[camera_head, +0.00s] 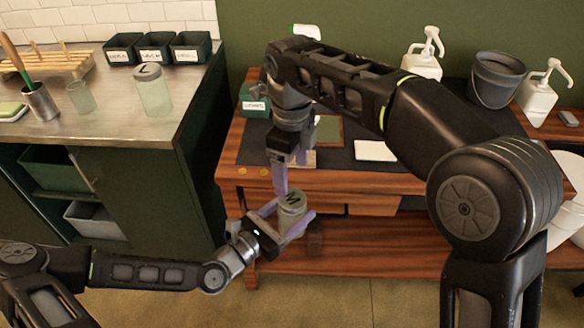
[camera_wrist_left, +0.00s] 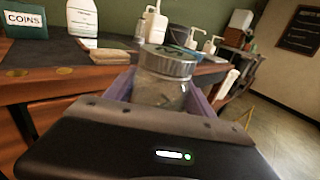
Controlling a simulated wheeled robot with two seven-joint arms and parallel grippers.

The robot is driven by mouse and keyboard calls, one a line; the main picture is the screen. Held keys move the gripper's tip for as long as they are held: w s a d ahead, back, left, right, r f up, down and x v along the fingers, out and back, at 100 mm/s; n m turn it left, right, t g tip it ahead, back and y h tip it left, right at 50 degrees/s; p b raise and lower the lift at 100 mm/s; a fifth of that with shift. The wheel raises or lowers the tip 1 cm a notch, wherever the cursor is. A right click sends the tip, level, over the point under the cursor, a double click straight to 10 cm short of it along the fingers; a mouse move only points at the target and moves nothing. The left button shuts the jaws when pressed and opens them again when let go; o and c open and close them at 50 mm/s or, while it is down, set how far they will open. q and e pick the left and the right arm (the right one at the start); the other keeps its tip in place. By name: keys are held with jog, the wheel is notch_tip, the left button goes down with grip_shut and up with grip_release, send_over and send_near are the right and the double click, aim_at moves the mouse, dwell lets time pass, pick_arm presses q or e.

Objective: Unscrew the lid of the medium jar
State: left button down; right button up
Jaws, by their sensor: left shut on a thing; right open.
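The medium jar (camera_head: 291,209) is a clear jar with a grey lid (camera_head: 292,198) marked M. My left gripper (camera_head: 284,222) is shut on the jar and holds it upright in front of the wooden table. The jar also shows in the left wrist view (camera_wrist_left: 162,88), between the purple fingers, with its lid (camera_wrist_left: 168,60) on top. My right gripper (camera_head: 289,172) is open just above and beside the lid, fingers pointing down. One purple finger hangs close to the lid's upper left; I cannot tell whether it touches.
A jar marked L (camera_head: 152,90) stands on the metal counter (camera_head: 110,125) at left, near a glass and small dark bins. The wooden table (camera_head: 330,183) behind carries a coins box (camera_wrist_left: 25,20), pump bottles (camera_head: 424,62) and a dark bucket (camera_head: 496,80).

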aim_at(292, 199)
jog(key=shift+f, duration=4)
jog(key=shift+c, duration=0.3)
